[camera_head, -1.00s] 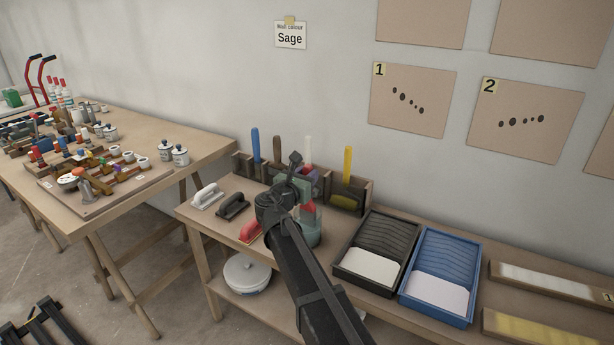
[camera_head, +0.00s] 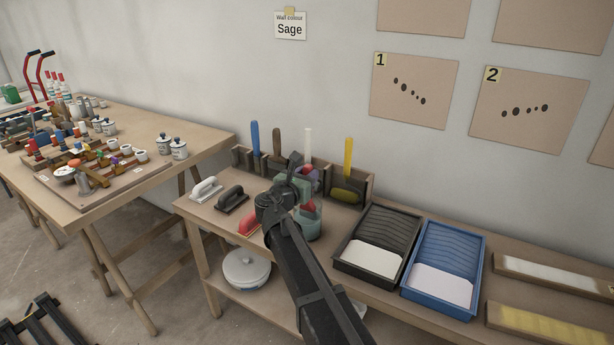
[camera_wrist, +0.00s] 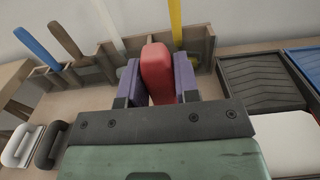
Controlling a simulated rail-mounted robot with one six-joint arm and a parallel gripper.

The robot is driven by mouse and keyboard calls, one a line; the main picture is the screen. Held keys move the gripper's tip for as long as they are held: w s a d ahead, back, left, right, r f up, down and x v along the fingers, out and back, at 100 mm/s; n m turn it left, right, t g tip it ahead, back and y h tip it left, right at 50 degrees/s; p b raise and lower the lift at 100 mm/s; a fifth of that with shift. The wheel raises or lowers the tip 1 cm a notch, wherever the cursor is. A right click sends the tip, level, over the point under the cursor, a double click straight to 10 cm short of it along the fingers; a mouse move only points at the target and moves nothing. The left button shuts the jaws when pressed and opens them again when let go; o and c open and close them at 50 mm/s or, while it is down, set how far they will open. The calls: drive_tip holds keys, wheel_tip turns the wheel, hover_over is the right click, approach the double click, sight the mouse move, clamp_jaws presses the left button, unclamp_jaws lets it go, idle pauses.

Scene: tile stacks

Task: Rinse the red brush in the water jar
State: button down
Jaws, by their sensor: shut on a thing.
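My gripper (camera_head: 306,182) is over the workbench, in front of the brush rack. In the wrist view its two purple pads (camera_wrist: 158,84) are shut on a red handle (camera_wrist: 157,68), that of the red brush. In the head view the red of the brush (camera_head: 308,207) shows below my gripper, at the mouth of the teal, see-through water jar (camera_head: 309,228). My arm covers part of the jar. The brush's lower end and how deep it reaches are not clear. The jar is hidden in the wrist view.
A rack (camera_head: 324,171) with blue, brown, white and yellow-handled tools stands behind the jar. White, black and red-based floats (camera_head: 233,201) lie to its left. A black tray (camera_head: 374,247) and a blue tray (camera_head: 444,267) are to its right.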

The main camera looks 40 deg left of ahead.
drive_tip(key=shift+f+b, duration=0.45)
drive_tip(key=shift+f, duration=0.1)
drive_tip(key=shift+d+f+b, duration=0.1)
drive_tip(key=shift+f+b, duration=0.35)
drive_tip(key=shift+b, duration=0.05)
idle(2.4)
wheel_tip(320, 180, up, 14)
drive_tip(key=p, duration=1.4)
drive_tip(key=shift+r, duration=0.1)
